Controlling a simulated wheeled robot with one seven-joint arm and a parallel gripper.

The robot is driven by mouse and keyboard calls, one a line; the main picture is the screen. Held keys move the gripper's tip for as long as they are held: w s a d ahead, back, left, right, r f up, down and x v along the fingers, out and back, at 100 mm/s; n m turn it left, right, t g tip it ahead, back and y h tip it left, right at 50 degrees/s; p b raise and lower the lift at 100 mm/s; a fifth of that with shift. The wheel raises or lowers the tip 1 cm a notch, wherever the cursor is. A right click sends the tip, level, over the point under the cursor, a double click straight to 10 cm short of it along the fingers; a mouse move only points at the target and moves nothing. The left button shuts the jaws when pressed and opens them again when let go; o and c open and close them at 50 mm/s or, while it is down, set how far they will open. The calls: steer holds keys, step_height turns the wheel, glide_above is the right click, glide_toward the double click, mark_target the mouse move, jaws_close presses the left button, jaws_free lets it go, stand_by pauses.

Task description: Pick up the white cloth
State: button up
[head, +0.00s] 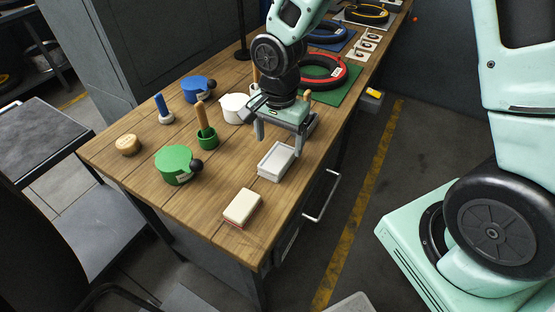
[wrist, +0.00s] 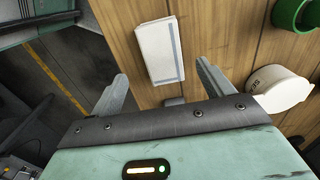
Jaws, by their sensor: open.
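The white cloth (head: 277,161) looks like a flat folded rectangle with a grey-blue stripe. It lies on the wooden workbench near its right edge. In the wrist view the cloth (wrist: 158,52) lies just beyond the fingertips, roughly centred between them, with its stripe on the right side. My gripper (head: 279,140) is open, pointing down above the bench just behind the cloth. In the wrist view my gripper (wrist: 163,73) has nothing between its fingers. I cannot tell its exact height above the cloth.
A cream block with a red underside (head: 242,206) lies nearer the bench's front corner. A green lidded pot (head: 176,165), a green cup (head: 207,140), a white pot (head: 234,108) and a blue pot (head: 197,90) stand left. A red ring (head: 328,70) lies behind. Bare wood surrounds the cloth's left side.

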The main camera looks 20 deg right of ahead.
mark_target(277, 157)
steer(key=shift+w+a+f+p, duration=0.1)
steer(key=shift+f+p, duration=0.1)
steer(key=shift+f, duration=1.3)
steer(key=shift+w+a+f+p, duration=0.1)
steer(key=shift+f+p, duration=0.1)
steer(key=shift+f, duration=1.3)
steer(key=c, duration=1.1)
